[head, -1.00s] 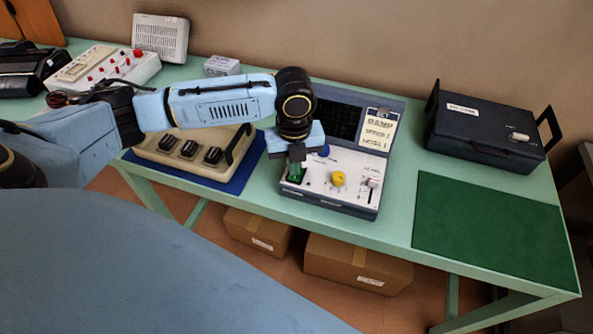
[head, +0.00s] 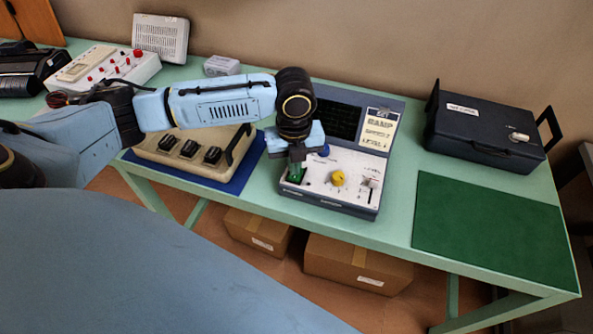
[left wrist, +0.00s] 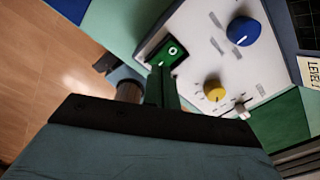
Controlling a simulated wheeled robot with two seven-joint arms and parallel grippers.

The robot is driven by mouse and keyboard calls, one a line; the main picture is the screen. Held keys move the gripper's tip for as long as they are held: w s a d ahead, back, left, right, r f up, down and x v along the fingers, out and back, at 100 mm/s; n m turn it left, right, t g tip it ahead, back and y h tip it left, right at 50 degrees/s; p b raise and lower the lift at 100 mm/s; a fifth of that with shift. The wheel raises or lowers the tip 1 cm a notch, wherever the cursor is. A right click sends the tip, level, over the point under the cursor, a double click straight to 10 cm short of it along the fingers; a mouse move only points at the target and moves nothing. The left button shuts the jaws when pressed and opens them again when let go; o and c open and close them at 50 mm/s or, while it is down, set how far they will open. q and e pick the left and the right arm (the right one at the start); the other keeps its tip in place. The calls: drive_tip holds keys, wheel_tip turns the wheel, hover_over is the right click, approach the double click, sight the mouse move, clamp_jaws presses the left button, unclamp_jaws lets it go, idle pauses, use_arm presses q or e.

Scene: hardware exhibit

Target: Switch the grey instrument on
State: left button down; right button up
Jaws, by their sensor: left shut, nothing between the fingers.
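The grey instrument (head: 335,204) stands on the green bench with its lid open. Its white panel carries a blue knob (left wrist: 243,31), a yellow knob (head: 337,178), a slider (head: 373,183) and a green rocker switch (left wrist: 173,51) in a recess at the panel's left corner. The rocker's end with a white ring mark shows in the left wrist view. My left gripper (head: 296,166) points down over the rocker, shut and empty, its tips at or very near the rocker's other end. The fingers hide part of the rocker, so I cannot tell whether they touch it. My right gripper is out of view.
A beige device with black switches (head: 160,152) stands on a blue mat just left of the instrument. A dark case (head: 487,140) and a bare green mat (head: 487,222) lie to the right. A white box with red knobs (head: 104,68) is far left. Cardboard boxes (head: 357,264) sit under the bench.

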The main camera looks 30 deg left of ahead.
sight(295, 177)
use_arm(q)
drive_tip(key=shift+f+b, duration=0.3)
drive_tip(key=shift+f, duration=0.7)
idle(0.7)
drive_tip(key=shift+r, duration=0.1)
wheel_tip(295, 177, up, 7)
drive_tip(key=p, duration=0.9)
idle(0.3)
drive_tip(key=shift+d, duration=0.15)
